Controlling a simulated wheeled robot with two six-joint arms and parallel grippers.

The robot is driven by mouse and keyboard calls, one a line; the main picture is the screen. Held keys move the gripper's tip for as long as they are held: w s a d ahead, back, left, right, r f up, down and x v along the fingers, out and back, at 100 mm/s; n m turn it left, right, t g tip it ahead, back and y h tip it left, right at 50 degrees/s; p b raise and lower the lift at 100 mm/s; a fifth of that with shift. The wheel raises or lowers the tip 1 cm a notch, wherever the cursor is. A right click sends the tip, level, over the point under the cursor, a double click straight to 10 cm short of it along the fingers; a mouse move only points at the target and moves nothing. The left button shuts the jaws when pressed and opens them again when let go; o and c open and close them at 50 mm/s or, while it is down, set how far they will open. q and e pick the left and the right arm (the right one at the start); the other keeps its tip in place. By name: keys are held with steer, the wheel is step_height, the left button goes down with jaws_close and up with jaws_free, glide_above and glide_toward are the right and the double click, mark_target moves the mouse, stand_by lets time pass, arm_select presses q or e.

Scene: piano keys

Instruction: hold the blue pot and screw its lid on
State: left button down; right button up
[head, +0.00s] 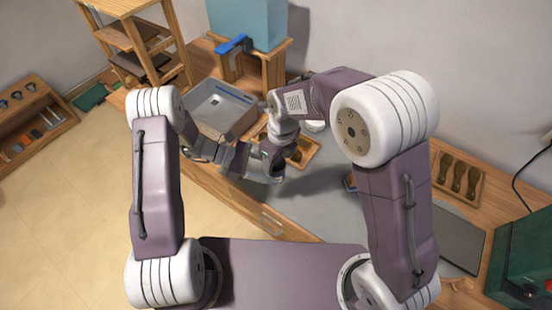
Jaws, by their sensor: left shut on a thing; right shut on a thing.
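My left gripper (238,158) and my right gripper (268,155) are close together above the front part of the bench, left of the picture's middle. The right one comes down from above and the left one reaches in from the left. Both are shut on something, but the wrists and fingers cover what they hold. I cannot make out the blue pot or its lid; neither shows clearly between the grippers.
A grey sink-like basin (222,108) is behind the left gripper. A wooden tray (305,153) is right of the grippers. A light blue tank (248,22) with a blue tap (232,45) stands at the back. The grey worktop (320,200) is clear in front.

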steer(key=shift+m, duration=0.9)
steer(key=o, duration=1.3)
steer(key=shift+r, duration=2.25)
steer(key=shift+c, duration=0.4)
